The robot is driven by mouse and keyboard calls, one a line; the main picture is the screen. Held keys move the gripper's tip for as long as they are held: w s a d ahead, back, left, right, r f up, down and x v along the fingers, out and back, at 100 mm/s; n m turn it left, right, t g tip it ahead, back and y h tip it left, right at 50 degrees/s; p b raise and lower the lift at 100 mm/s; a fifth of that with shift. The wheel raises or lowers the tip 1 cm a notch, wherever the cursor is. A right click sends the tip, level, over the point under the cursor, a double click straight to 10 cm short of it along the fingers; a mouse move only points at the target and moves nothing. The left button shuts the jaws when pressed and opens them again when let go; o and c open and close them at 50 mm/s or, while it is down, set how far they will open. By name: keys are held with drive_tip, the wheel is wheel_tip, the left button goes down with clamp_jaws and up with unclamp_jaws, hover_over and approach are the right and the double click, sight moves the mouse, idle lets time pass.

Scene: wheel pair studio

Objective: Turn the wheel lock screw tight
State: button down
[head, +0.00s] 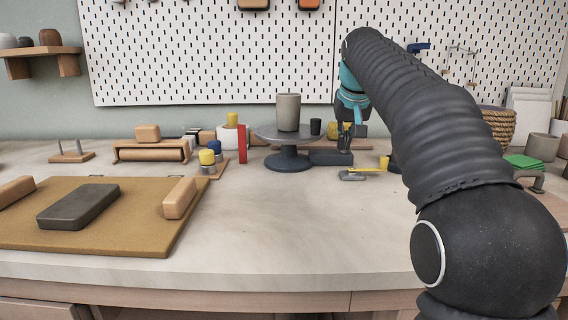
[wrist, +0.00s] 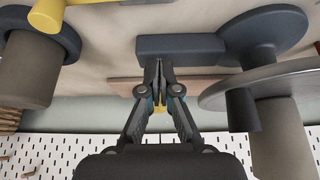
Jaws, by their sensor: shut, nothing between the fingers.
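A wheel (head: 288,163) with a dark base and a grey disc stands at mid-bench, with a grey cylinder (head: 288,112) on the disc. A dark box (head: 330,158) sits against its base; the box (wrist: 180,48) also shows in the wrist view. My gripper (wrist: 158,65) is shut and empty, its tips pointing at the box; I cannot tell whether they touch it. In the head view my gripper (head: 345,145) is just above the box. A yellow cylinder (head: 384,162) lies right of it, partly behind my arm. I cannot make out which part is the lock screw.
A grey tool with a yellow strip (head: 355,174) lies in front of the box. A board (head: 130,230) with a dark slab is at front left. The front middle of the bench is clear.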

drive_tip(key=shift+a, duration=0.25)
idle(0.5)
drive_tip(key=shift+s+a, duration=0.15)
drive_tip(key=shift+s, duration=0.15)
wheel_tip(320, 180, up, 6)
idle(0.7)
drive_tip(key=shift+a, duration=0.1)
